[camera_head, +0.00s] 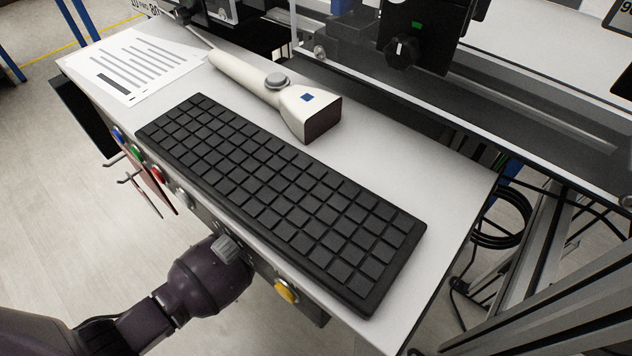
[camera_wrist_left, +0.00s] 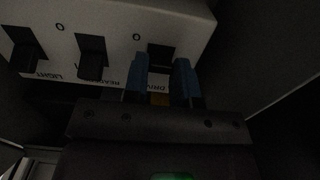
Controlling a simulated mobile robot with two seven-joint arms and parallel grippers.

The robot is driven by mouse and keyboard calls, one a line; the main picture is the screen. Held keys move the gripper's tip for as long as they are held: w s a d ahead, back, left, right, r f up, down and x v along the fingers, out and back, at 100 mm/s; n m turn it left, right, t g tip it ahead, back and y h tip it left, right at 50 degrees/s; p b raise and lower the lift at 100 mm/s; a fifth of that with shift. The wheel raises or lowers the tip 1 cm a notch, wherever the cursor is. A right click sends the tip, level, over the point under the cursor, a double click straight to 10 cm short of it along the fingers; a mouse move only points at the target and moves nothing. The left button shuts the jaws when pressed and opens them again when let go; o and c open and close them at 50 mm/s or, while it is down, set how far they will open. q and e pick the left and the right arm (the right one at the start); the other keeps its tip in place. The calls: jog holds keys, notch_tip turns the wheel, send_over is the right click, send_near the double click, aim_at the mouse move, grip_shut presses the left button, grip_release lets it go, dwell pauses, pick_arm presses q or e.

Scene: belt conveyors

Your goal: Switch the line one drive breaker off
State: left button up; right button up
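In the left wrist view a pale breaker panel (camera_wrist_left: 118,22) carries a row of black switches with "0" marks above them. The drive breaker (camera_wrist_left: 160,55) is the rightmost, above a partly covered label that seems to read DRIVE. My left gripper (camera_wrist_left: 161,75) has its two blue fingers apart, one on each side of the drive breaker. I cannot tell whether they touch it. The light breaker (camera_wrist_left: 25,48) and a middle breaker (camera_wrist_left: 91,56) protrude to its left. In the head view my left arm reaches under the desk's front edge, hiding the gripper. My right gripper is out of view.
The desk (camera_head: 395,160) holds a keyboard (camera_head: 285,195), a handheld scanner (camera_head: 290,95) and a paper sheet (camera_head: 135,62). A yellow button (camera_head: 286,291) and other buttons line its front edge near my arm. A conveyor (camera_head: 535,125) runs behind.

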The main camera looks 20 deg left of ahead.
pick_arm(q)
jog(key=shift+c, duration=0.7)
jog(key=shift+f+t+b, duration=0.25)
jog(key=shift+t+b, duration=0.45)
jog(key=shift+b, duration=0.15)
jog(key=o, duration=0.9)
